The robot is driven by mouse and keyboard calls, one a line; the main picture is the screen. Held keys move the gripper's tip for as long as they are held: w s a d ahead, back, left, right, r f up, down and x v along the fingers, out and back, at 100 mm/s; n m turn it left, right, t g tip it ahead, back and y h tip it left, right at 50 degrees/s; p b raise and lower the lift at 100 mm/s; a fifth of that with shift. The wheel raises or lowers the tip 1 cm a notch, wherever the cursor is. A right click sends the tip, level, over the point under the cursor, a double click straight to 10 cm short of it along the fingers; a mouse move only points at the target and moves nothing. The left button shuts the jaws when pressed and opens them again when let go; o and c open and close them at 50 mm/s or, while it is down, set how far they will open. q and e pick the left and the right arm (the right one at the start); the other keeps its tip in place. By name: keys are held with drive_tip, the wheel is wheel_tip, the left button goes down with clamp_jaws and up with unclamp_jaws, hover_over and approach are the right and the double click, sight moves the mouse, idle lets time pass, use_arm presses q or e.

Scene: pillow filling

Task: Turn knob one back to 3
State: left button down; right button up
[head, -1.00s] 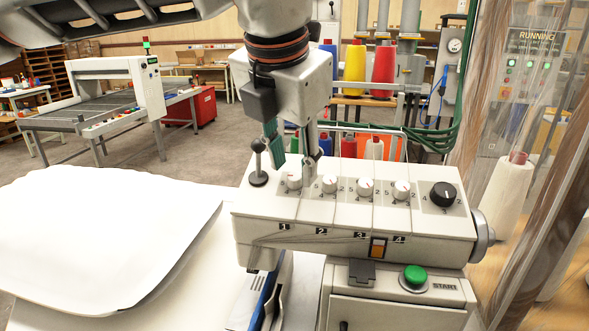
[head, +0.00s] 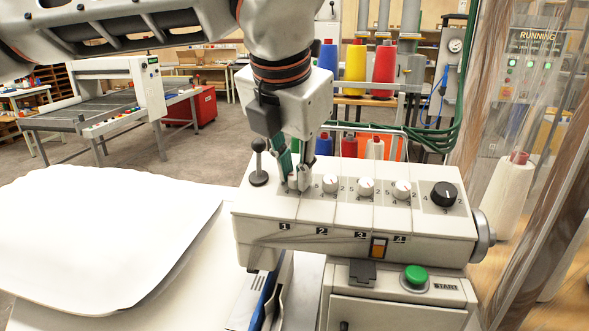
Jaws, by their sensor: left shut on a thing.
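The white machine head (head: 262,225) carries a row of white knobs above labels 1 to 4. Knob one (head: 294,180) is at the left of the row, above label 1 (head: 285,227). My left gripper (head: 297,184) comes down from above and its fingers are shut on knob one, one on either side. The fingers hide most of the knob, its pointer and its scale, so its setting cannot be read. Knob two (head: 330,184), knob three (head: 366,187) and knob four (head: 401,190) stand uncovered to the right. My right gripper is not in view.
A black-topped lever (head: 259,165) stands just left of knob one. A black dial (head: 444,195) is at the right end. A green START button (head: 415,275) and an orange switch (head: 379,247) are below. White fabric (head: 100,240) lies at left. Thread cones (head: 355,68) stand behind.

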use_arm(q)
drive_tip(key=n+b, duration=0.1)
drive_tip(key=n, duration=0.2)
drive_tip(key=shift+f, duration=0.1)
drive_tip(key=shift+n+b, duration=0.45)
drive_tip(key=shift+n, duration=0.45)
drive_tip(key=n, duration=0.2)
drive_tip(key=shift+n+y+b, duration=0.3)
drive_tip(key=shift+n, duration=0.1)
drive_tip(key=n, duration=0.2)
drive_tip(key=shift+n, duration=0.4)
drive_tip(key=n, duration=0.2)
drive_tip(key=n+b, duration=0.1)
drive_tip(key=n, duration=0.2)
drive_tip(key=shift+g+y, duration=0.3)
drive_tip(key=shift+g, duration=0.1)
drive_tip(key=n, duration=0.5)
drive_tip(key=shift+w, duration=0.1)
drive_tip(key=shift+n+g+b, duration=0.3)
drive_tip(key=shift+n+b, duration=0.15)
drive_tip(key=shift+n, duration=1.15)
